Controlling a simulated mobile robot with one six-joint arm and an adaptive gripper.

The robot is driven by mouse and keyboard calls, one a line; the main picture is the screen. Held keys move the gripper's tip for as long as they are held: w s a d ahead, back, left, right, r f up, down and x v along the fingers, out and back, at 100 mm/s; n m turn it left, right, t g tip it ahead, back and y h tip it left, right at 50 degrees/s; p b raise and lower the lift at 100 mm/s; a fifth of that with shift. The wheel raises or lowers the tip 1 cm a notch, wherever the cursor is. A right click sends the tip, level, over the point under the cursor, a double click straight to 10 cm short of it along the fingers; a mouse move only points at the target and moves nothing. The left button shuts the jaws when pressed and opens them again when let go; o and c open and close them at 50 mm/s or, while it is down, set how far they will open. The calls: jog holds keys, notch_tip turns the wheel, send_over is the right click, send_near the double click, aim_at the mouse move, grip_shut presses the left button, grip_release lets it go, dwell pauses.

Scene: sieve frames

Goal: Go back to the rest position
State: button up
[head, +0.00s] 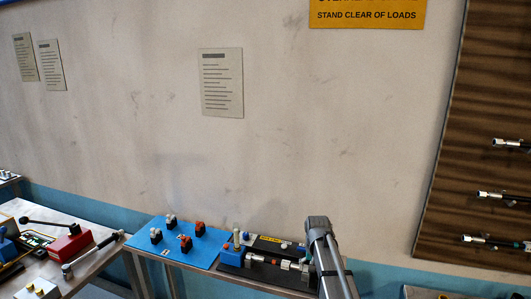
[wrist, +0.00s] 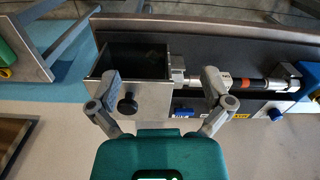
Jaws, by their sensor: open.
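My gripper (wrist: 162,82) is open in the wrist view, its two grey fingers spread wide with nothing held between them. Beyond the fingers is a metal box (wrist: 150,93) with a dark open top and a black knob on its front. The left finger overlaps the box in the picture; I cannot tell whether it touches. In the head view only grey links of my arm show at the bottom right, and the gripper itself is not visible there.
A black rod with an orange band (wrist: 248,83) runs from the box towards a blue block (wrist: 309,76). In the head view a blue mat (head: 165,239) carries several small clamps. A red block (head: 70,245) sits on the left bench. A brown panel (head: 470,130) stands right.

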jog(key=s+n, duration=0.2)
jog(key=s, duration=2)
notch_tip(320, 180, down, 10)
jog(key=b, duration=1)
jog(key=shift+w, duration=0.45)
